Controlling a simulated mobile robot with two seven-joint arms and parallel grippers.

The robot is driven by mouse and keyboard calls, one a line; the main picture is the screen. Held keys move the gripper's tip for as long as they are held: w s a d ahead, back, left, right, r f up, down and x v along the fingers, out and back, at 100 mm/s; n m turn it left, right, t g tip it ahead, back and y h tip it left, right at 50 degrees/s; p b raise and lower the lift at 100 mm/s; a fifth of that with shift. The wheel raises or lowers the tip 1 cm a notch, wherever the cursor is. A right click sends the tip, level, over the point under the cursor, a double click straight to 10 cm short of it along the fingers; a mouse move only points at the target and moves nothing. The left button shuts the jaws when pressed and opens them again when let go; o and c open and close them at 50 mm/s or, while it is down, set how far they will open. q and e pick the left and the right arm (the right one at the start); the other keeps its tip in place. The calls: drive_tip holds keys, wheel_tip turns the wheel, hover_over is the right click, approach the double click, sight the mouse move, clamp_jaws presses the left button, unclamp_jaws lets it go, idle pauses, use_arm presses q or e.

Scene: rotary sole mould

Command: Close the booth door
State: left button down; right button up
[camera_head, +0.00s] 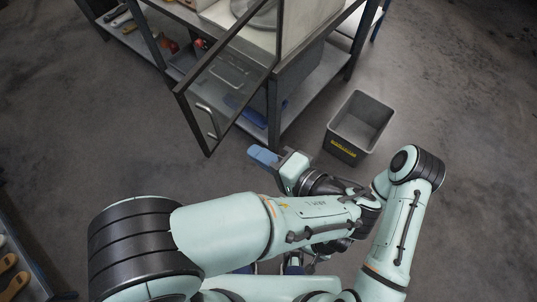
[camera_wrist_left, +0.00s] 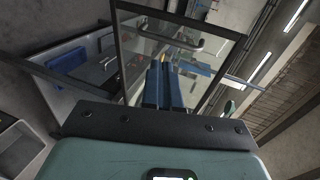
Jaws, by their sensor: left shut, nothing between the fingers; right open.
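The booth door (camera_head: 229,84), a glass pane in a dark frame, stands swung open from the booth (camera_head: 288,30). Its pale bar handle (camera_head: 208,121) is near the lower free end. In the left wrist view the door frame (camera_wrist_left: 119,45) and handle (camera_wrist_left: 170,34) are beyond the fingers. My left gripper (camera_head: 262,156) is shut and empty, its blue fingers to the right of the door's lower corner and apart from it in the head view. The fingers are together in the wrist view (camera_wrist_left: 163,85). My right gripper (camera_head: 268,267) is open, mostly hidden beneath my left arm.
The booth stands on a dark-framed bench (camera_head: 273,125) with a lower shelf. A grey bin (camera_head: 359,126) with a yellow label stands on the floor right of my left gripper. A rack (camera_head: 22,262) with sole shapes is at the lower left. Floor left of the door is clear.

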sight(218, 129)
use_arm(q)
drive_tip(key=x, duration=0.6)
drive_tip(key=r+x, duration=0.1)
drive_tip(key=x, duration=0.2)
drive_tip(key=shift+w+a+p, duration=0.2)
drive_tip(key=shift+a+p, duration=0.05)
drive_tip(key=shift+p, duration=0.05)
